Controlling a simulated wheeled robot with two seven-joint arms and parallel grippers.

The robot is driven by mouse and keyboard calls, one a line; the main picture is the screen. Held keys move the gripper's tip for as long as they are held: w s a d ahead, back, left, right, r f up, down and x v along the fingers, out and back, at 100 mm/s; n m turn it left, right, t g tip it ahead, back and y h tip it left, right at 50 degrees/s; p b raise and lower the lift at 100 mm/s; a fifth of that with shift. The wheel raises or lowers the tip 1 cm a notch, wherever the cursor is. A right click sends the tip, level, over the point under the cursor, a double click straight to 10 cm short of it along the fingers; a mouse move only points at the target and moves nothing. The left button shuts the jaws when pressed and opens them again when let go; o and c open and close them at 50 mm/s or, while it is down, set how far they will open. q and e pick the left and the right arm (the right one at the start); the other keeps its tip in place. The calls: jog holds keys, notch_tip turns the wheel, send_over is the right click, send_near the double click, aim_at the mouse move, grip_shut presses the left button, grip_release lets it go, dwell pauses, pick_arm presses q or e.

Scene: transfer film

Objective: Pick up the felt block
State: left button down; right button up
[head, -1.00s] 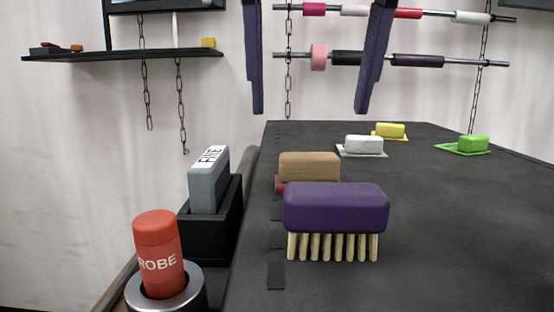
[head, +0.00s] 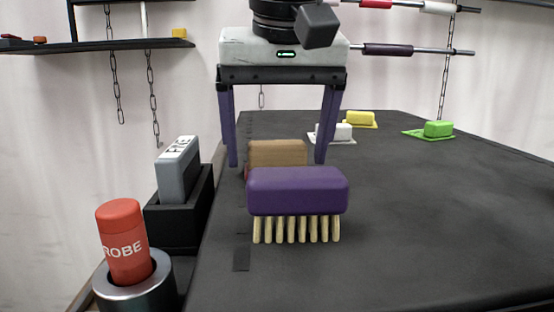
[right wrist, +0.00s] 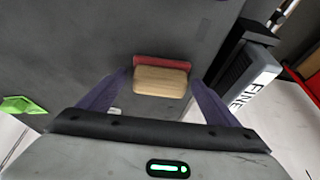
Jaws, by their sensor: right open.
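The felt block is a tan block (head: 278,152) with a red layer, standing on the dark bench behind a purple brush (head: 298,190). The brush hides its lower part in the head view. In the right wrist view the tan block (right wrist: 160,80) shows with its red felt edge (right wrist: 162,62). My right gripper (head: 277,164) is open and points down, its purple fingers to the left and right of the block. In the right wrist view its fingertips (right wrist: 160,82) lie on either side of the block, with gaps. My left gripper is not in view.
The purple brush with pale bristles stands close in front. A grey block marked FINE (head: 178,168) sits in a black holder at left, near a red PROBE cylinder (head: 123,240) in a metal cup. White, yellow and green blocks (head: 438,129) lie farther back. The bench's right side is clear.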

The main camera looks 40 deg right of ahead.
aim_at(283, 140)
jog(key=c, duration=1)
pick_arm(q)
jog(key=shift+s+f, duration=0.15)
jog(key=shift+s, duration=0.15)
pick_arm(e)
jog(key=shift+r, duration=0.5)
jog(key=shift+s+d+r, duration=0.15)
jog(key=shift+d+r, duration=0.05)
jog(key=shift+r, duration=0.45)
jog(key=shift+s+d+r, duration=0.1)
jog(key=shift+d+r, duration=0.1)
jog(key=shift+r, duration=0.4)
jog(key=s+d, duration=0.2)
jog(key=d, duration=0.2)
jog(key=s+d+b, duration=0.1)
jog(key=s+d, duration=0.2)
jog(key=d, duration=0.2)
jog(key=s+d+b, duration=0.1)
jog(key=s+d, duration=0.2)
jog(key=d, duration=0.1)
jog(key=shift+s+d, duration=0.2)
jog(key=shift+d, duration=0.1)
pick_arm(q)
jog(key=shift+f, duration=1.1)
pick_arm(e)
jog(key=shift+s+d, duration=0.3)
jog(key=shift+d, duration=0.2)
